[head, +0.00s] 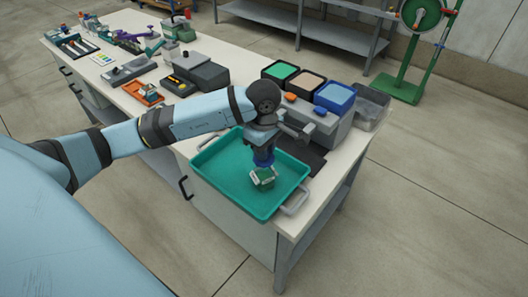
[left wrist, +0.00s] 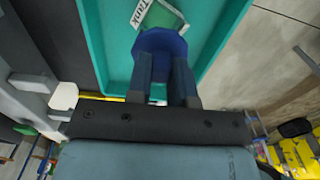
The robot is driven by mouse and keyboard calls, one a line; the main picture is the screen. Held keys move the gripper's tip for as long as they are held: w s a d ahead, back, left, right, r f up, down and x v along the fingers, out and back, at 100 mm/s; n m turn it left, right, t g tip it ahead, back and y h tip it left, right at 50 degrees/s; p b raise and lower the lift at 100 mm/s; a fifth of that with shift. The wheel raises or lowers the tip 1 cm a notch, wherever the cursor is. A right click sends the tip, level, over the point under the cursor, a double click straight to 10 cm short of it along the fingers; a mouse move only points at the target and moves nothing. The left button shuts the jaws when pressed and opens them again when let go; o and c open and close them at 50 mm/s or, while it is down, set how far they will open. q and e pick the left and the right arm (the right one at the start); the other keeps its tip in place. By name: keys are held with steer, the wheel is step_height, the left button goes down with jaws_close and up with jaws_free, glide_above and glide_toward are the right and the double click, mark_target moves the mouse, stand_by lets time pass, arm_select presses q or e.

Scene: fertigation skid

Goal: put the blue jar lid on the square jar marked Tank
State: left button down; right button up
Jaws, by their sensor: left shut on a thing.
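The blue jar lid (head: 263,159) is between the fingers of my left gripper (head: 264,150), which is shut on it. It also shows in the left wrist view (left wrist: 160,43), held by the two fingers. The square jar (head: 263,175), with green contents and a white label, stands in the teal tray (head: 228,178) directly below the lid. My right gripper is not in view.
The teal tray has metal handles and sits at the near end of the white bench (head: 180,137). Behind it are bins with green, tan and blue tops (head: 334,97) and a clear bin (head: 371,107). An orange tray (head: 142,93) lies further left. Most of the teal tray is clear.

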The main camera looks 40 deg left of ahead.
arm_select(q)
steer(key=shift+f+b, duration=0.55)
steer(key=shift+f, duration=0.9)
steer(key=shift+f+b, duration=0.9)
steer(key=shift+f, duration=0.1)
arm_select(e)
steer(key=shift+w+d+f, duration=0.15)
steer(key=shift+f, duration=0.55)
arm_select(q)
steer(key=c, duration=0.9)
jaws_free()
steer(key=shift+c, duration=0.2)
steer(key=shift+r+p, duration=1.8)
steer(key=shift+r, duration=1.8)
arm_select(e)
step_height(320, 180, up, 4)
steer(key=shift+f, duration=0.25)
